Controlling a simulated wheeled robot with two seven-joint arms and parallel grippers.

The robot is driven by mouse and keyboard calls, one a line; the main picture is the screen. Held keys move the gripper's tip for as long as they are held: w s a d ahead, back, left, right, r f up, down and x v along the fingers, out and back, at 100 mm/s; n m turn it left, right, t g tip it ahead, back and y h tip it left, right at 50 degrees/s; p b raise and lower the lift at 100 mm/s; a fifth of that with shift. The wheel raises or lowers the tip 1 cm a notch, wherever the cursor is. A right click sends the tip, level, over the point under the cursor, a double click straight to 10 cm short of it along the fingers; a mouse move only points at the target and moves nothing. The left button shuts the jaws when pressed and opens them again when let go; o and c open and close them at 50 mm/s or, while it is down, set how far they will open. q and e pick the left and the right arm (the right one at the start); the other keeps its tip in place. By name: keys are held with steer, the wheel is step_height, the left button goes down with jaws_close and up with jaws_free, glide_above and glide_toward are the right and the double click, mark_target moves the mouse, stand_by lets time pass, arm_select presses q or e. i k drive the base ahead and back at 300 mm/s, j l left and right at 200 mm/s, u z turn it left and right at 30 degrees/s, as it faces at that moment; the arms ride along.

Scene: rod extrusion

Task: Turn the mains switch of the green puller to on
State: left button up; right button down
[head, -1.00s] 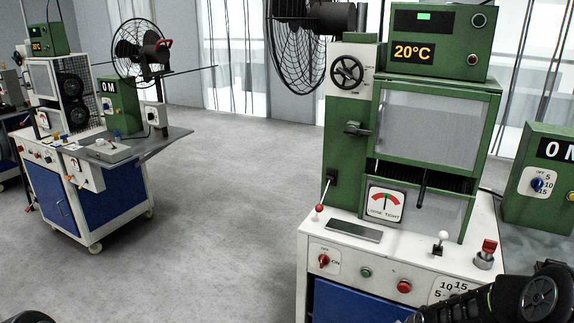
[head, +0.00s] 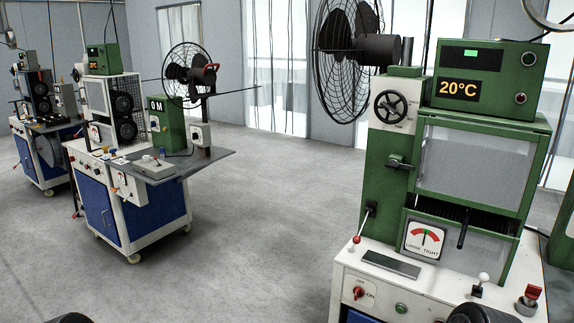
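The near green machine (head: 395,165), with a tight/loose gauge (head: 425,240), stands at the right in the head view. Its white front panel (head: 345,278) carries a red rotary switch (head: 359,293) on a plate with "ON" at its right and a small label above. The red handle looks roughly upright, but its exact setting is too small to tell. A green button (head: 401,308) sits to the right of the switch. Neither of my grippers shows; only dark rounded parts of my arms reach in at the bottom edge, below and right of the switch and at the lower left.
A red-knobbed lever (head: 357,239), a grey plate (head: 391,264) and a white-knobbed lever (head: 483,278) stand on the machine's top ledge. A large black fan (head: 345,60) is behind it. Other machines (head: 130,190) stand at the left. Grey floor (head: 260,240) between them is clear.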

mark_target(358, 292)
steer(key=k+j+z, duration=0.15)
steer(key=z, duration=0.25)
steer(key=k+j+z, duration=0.15)
steer(key=z, duration=0.25)
steer(key=k+z, duration=0.15)
steer(key=z, duration=0.3)
